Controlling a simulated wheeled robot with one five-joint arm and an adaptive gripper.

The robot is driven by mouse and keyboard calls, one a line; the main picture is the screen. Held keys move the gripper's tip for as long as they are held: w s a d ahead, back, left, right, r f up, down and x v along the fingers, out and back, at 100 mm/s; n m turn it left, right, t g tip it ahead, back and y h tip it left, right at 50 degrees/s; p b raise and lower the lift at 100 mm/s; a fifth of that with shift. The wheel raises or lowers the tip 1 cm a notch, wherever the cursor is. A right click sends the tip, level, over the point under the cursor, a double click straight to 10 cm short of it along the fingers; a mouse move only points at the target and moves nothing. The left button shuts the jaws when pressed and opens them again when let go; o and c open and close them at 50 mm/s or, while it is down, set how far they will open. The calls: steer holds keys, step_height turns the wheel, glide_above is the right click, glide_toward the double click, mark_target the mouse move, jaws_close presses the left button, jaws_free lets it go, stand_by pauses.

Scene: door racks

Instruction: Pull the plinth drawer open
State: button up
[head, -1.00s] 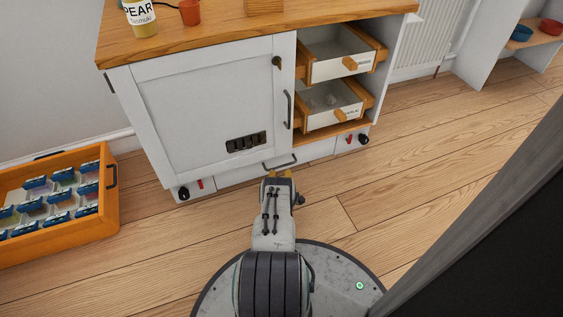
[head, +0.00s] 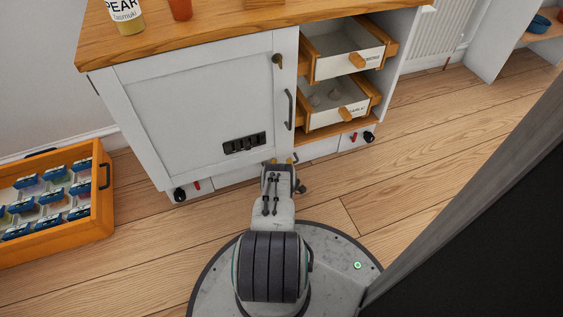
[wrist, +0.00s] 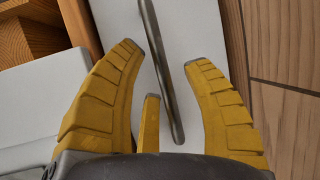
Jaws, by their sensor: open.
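The plinth drawer (head: 318,150) is the low white panel along the foot of the white cabinet, and it looks shut. My gripper (head: 279,162) is at its middle and hides its handle in the head view. In the wrist view the dark bar handle (wrist: 163,75) runs between the yellow fingers of my gripper (wrist: 166,58), in front of the white drawer front (wrist: 198,25). The fingers are open, with visible gaps to the bar on both sides.
The cabinet door (head: 190,105) above is shut. Two small drawers (head: 345,60) at its right stand partly open. A wooden crate of packets (head: 100,215) is on the floor at left. A dark panel (head: 490,220) fills the right edge. The floor around my base is mostly clear.

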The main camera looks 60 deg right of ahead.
jaws_close()
stand_by(0.5)
